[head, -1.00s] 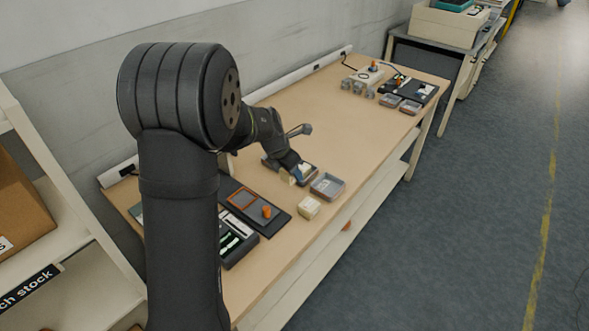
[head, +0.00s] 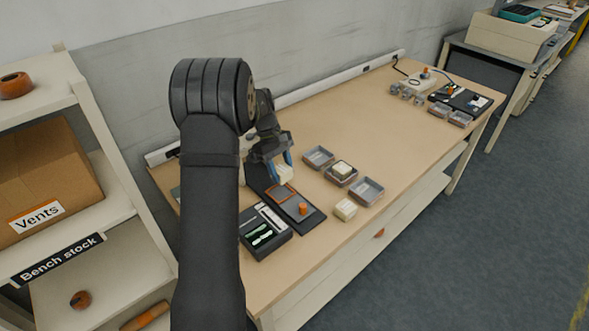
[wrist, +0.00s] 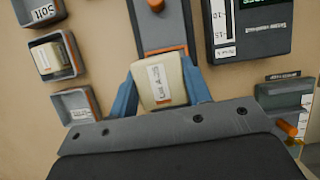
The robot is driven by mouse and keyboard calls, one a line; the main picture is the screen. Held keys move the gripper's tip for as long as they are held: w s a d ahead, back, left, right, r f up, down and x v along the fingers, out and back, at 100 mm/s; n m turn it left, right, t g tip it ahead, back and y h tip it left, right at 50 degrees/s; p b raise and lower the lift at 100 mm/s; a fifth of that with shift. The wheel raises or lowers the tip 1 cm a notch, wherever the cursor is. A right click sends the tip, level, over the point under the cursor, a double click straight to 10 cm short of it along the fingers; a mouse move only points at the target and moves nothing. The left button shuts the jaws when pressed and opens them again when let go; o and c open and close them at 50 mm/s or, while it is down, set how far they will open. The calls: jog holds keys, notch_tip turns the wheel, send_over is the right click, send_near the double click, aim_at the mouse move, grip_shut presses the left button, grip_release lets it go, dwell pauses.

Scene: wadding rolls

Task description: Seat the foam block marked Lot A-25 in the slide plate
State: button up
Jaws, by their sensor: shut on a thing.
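My gripper (head: 283,170) is shut on a cream foam block (head: 285,174), with a blue finger on either side. In the wrist view the block (wrist: 158,83) carries a white label facing the camera, blurred but seeming to read Lot A-2 and more. The slide plate (head: 313,218) is a dark plate with an orange-edged recess (head: 277,189) and an orange knob (head: 303,208). The block is at the recess's far end, apparently above it. In the wrist view the slide plate (wrist: 172,28) shows beyond the block, which hides much of the orange edge. I cannot tell whether they touch.
Three grey trays stand right of the plate: one empty (head: 318,154), one with a block (head: 341,167), one nearer the edge (head: 367,189). A loose cream block (head: 345,209) lies near the front edge. A dark box (head: 265,244) with green items sits beside the plate.

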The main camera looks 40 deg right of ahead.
jog(key=shift+w+a+m, duration=0.2)
jog(key=shift+a+m, duration=0.05)
jog(key=shift+m, duration=0.05)
jog(key=shift+f, duration=2.35)
jog(key=shift+f, duration=0.15)
jog(key=shift+f, duration=0.3)
jog(key=shift+f, duration=0.45)
jog(key=o, duration=1.5)
